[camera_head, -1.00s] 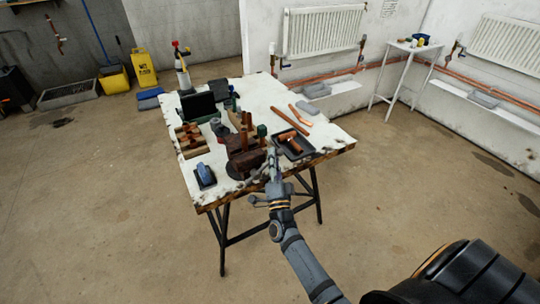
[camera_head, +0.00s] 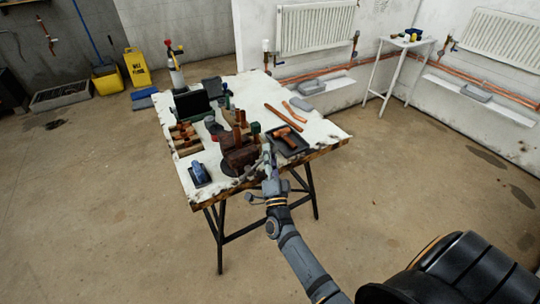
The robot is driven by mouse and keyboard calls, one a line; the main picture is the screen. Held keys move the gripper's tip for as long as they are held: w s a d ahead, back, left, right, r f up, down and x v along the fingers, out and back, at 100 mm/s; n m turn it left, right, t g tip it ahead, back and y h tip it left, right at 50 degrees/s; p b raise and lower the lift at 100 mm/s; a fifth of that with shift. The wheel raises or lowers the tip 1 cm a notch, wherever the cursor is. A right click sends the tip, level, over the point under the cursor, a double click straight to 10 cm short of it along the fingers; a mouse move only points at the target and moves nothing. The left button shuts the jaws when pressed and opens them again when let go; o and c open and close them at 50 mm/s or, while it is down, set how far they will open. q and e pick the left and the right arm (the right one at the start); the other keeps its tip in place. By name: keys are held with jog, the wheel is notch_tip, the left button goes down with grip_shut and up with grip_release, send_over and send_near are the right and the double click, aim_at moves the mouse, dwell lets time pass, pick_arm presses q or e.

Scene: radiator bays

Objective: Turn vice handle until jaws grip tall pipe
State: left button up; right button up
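The dark reddish-brown vice (camera_head: 238,159) stands at the front edge of the white-topped workbench (camera_head: 305,118). A copper-coloured tall pipe (camera_head: 237,136) stands upright at the vice; whether the jaws touch it is too small to tell. My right gripper (camera_head: 266,160) is at the front right side of the vice, beside where a thin bar, seemingly the vice handle (camera_head: 246,174), shows. The gripper's fingers are small and overlap the vice area, so I cannot tell whether they are open or shut on the handle. My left gripper is out of view.
A dark tray (camera_head: 297,147) with copper pieces lies right of the vice. A blue item on a dark pad (camera_head: 199,174) lies to the left, with a wooden rack (camera_head: 184,138) behind it. A long copper pipe (camera_head: 283,117) lies at the back.

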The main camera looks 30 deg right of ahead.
jog(key=v, duration=1.2)
